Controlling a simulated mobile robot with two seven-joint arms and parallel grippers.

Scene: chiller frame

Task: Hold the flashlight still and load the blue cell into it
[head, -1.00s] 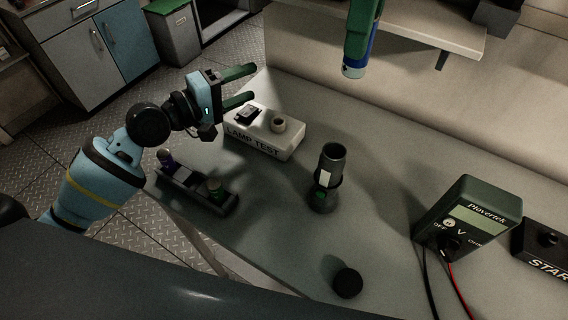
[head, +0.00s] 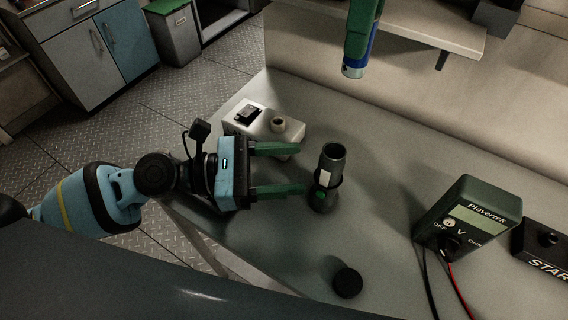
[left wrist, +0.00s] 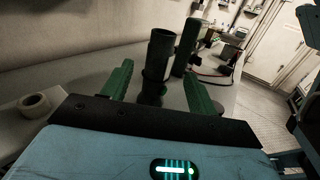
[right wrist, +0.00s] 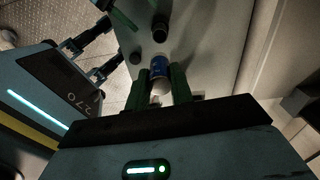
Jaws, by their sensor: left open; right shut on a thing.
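The dark flashlight (head: 330,160) stands upright on the bench with its open end up. It also shows in the left wrist view (left wrist: 159,60) between and beyond the green fingers. My left gripper (head: 303,169) is open and level, its fingertips just left of the flashlight, not closed on it. My right gripper (head: 358,50) is shut on the blue cell (head: 354,67), which points down, above and beyond the flashlight. The blue cell also shows in the right wrist view (right wrist: 158,68) between the fingers, with the flashlight (right wrist: 160,30) past it.
A round black cap (head: 347,283) lies on the bench in front of the flashlight. The lamp test box (head: 262,120) is behind my left gripper. A green meter (head: 467,222) with leads and a start box (head: 545,250) stand at right. A shelf (head: 430,25) overhangs the back.

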